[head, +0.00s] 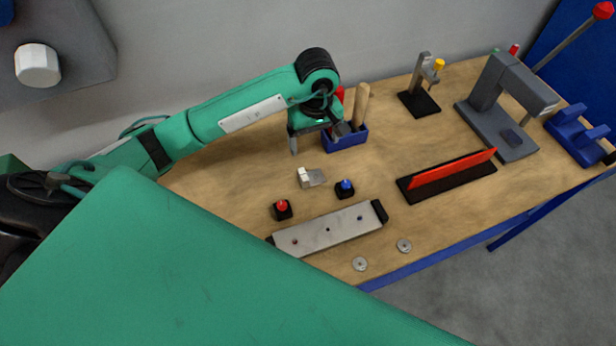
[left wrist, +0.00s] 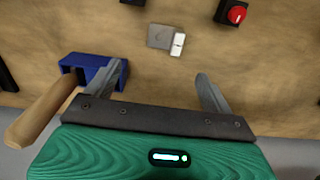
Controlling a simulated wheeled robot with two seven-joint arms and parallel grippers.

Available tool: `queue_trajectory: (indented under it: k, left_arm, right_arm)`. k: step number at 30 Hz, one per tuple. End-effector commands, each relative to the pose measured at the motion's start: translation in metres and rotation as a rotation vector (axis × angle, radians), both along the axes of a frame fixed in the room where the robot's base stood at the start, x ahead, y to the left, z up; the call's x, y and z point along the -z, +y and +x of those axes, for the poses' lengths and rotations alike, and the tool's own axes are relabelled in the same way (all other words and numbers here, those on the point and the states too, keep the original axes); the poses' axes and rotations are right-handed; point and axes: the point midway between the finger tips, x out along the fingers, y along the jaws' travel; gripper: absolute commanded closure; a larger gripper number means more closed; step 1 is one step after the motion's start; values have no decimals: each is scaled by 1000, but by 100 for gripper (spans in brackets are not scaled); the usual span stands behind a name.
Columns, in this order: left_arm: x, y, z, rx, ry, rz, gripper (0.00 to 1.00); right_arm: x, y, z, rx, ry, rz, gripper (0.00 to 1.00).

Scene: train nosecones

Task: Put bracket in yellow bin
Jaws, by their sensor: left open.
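The bracket (head: 313,179) is a small grey metal piece with a bright upright end. It lies on the wooden workbench (head: 240,185) in the head view, and it also shows in the left wrist view (left wrist: 163,39). My left gripper (head: 317,143) is open and empty above the bench, on the far side of the bracket. In the left wrist view my left gripper's fingers (left wrist: 162,78) are spread apart, with the bracket ahead of the gap between them, not touching. No yellow bin shows in either view. My right gripper is not in view.
A blue holder (head: 346,141) with wooden-handled tools stands close beside my left gripper. A red button (head: 282,209), a blue button (head: 345,188) and a grey plate (head: 330,230) lie nearer. A red bar on a black base (head: 450,177) and a grey press (head: 500,105) stand to the right.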

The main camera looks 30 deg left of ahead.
Motion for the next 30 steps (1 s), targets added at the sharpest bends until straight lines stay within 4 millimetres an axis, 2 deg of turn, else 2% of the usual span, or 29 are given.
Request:
queue_trajectory:
  k: [9, 12, 17, 23, 30]
  left_arm:
    - [55, -1, -2, -1, 7, -3, 15]
    - [67, -1, -2, -1, 4, -3, 15]
    - [74, 0, -2, 0, 2, -4, 15]
    - [89, 0, -9, -1, 7, -6, 15]
    - [118, 1, -11, -3, 4, -4, 15]
  right_arm:
    - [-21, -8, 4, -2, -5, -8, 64]
    - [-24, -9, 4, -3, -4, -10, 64]
    - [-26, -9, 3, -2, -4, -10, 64]
    - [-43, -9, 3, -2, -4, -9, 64]
    - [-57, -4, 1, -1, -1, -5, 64]
